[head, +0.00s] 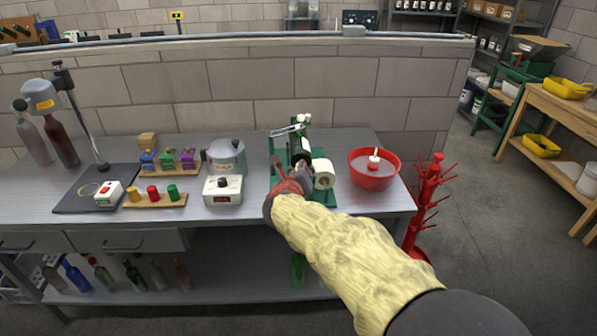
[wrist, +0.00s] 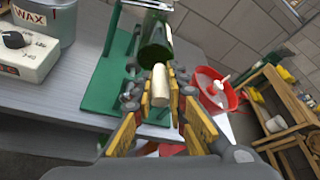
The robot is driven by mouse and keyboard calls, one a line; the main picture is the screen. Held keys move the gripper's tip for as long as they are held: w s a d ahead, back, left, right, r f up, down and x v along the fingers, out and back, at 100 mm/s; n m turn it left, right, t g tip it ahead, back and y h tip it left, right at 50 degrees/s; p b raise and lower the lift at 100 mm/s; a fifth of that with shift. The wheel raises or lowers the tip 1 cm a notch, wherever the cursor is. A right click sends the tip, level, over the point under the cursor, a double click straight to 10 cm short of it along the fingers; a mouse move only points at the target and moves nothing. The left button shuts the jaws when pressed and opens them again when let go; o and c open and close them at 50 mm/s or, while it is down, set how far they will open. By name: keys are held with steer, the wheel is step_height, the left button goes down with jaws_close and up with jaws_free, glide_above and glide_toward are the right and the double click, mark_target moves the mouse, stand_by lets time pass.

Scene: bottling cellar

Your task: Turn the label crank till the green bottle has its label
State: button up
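The green label machine (head: 278,157) stands on the steel bench, its green base also in the wrist view (wrist: 104,88). The green bottle (wrist: 156,54) lies in it, base towards me; a pale strip shows beside its body, and I cannot tell whether it is a label. The white label roll (head: 323,172) sits at the machine's right side. My gripper (head: 291,181) is in front of the machine. In the wrist view, its fingers (wrist: 160,88) are closed on both sides of the pale crank handle (wrist: 160,84). The crank arm is hidden.
A red bowl (head: 374,180) stands close on the right, with a red bottle tree (head: 428,205) beyond the bench edge. A wax pot (head: 227,157) and a control box (head: 222,190) stand on the left. Wooden blocks with coloured pieces lie further left.

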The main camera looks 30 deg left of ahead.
steer(key=shift+o, duration=1.2)
steer(key=shift+w+d+f, duration=0.15)
steer(key=shift+w+d, duration=0.05)
steer(key=shift+w, duration=0.1)
steer(key=shift+o, duration=1.2)
steer(key=shift+a, duration=0.15)
steer(key=shift+s, duration=0.1)
steer(key=v, duration=1.2)
